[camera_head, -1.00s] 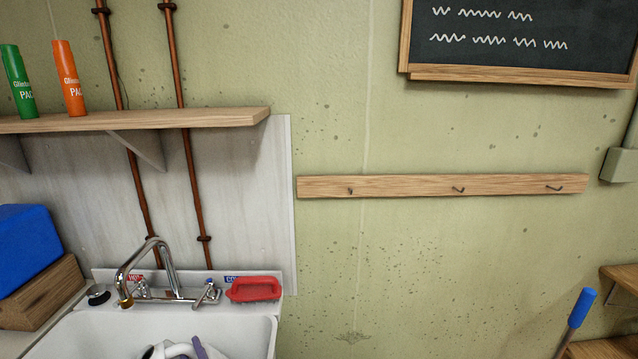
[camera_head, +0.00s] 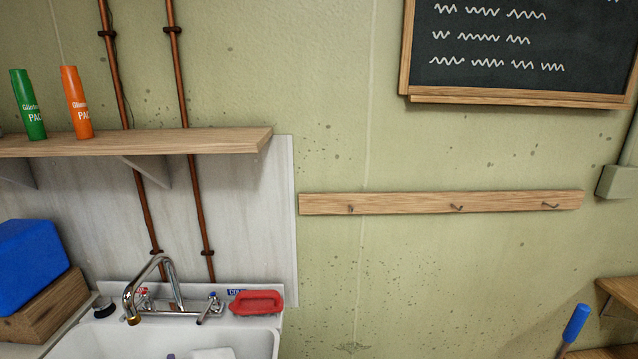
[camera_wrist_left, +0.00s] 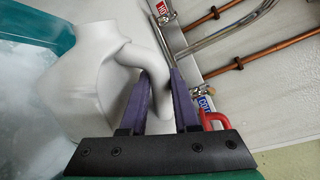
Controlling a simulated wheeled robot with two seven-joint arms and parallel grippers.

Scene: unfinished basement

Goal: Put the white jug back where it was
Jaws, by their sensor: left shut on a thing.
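The white jug (camera_wrist_left: 85,85) fills the left of the left wrist view. Its curved handle passes between the purple fingers of my left gripper (camera_wrist_left: 161,80), which is shut on it. In the head view only a small white part of the jug (camera_head: 212,354) shows at the bottom edge, over the white sink (camera_head: 100,343); a purple fingertip shows left of it. The rest of the jug is cut off there. Whether the jug touches the sink cannot be told. My right gripper is not in view.
The chrome faucet (camera_head: 150,285) and a red scrubber (camera_head: 256,302) are at the sink's back edge. A shelf (camera_head: 200,142) holding green and orange bottles is above. A blue box (camera_head: 32,253) sits on a wooden block at left. A teal container (camera_wrist_left: 25,20) is behind the jug.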

